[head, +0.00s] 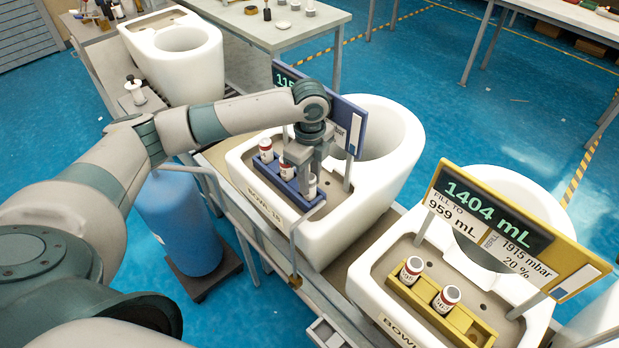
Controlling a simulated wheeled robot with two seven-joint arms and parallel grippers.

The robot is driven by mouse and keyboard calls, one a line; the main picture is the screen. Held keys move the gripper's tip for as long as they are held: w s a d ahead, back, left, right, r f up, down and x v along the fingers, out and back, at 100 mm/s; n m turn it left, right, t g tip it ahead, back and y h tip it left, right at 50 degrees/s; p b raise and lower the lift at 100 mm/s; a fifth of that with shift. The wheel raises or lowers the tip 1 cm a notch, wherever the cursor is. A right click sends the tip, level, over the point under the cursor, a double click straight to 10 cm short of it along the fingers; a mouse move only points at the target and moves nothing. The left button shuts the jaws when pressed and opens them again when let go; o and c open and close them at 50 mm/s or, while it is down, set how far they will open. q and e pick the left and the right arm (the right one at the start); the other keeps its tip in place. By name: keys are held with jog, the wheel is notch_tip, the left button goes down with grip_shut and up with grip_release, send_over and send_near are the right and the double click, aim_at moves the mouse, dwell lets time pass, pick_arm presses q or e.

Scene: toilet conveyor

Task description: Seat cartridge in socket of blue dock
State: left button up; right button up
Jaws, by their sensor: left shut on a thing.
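The blue dock (281,188) sits on the deck of the middle white toilet bowl (345,220). Two white cartridges with dark red bands, one at the far left end (266,151) and one beside it (287,170), stand upright in the dock. My left gripper (311,178) points down over the dock's near right end. It is shut on a white cartridge (312,188), partly hidden by the fingers. I cannot tell how deep this cartridge sits in its socket. My right gripper is not in view.
A blue-framed display panel (350,125) stands right behind my left gripper. A yellow dock (465,325) with two cartridges sits on the right bowl, under a yellow display (500,225). Another bowl (180,65) stands at the back left. A blue tank (180,225) stands beside the conveyor.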

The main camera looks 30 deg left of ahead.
pick_arm(q)
jog(key=o, duration=1.2)
jog(key=shift+f, duration=0.15)
jog(key=shift+c, duration=0.2)
jog(key=shift+r, duration=0.45)
notch_tip(320, 180, up, 16)
jog(key=b, duration=0.4)
jog(key=shift+r, duration=0.25)
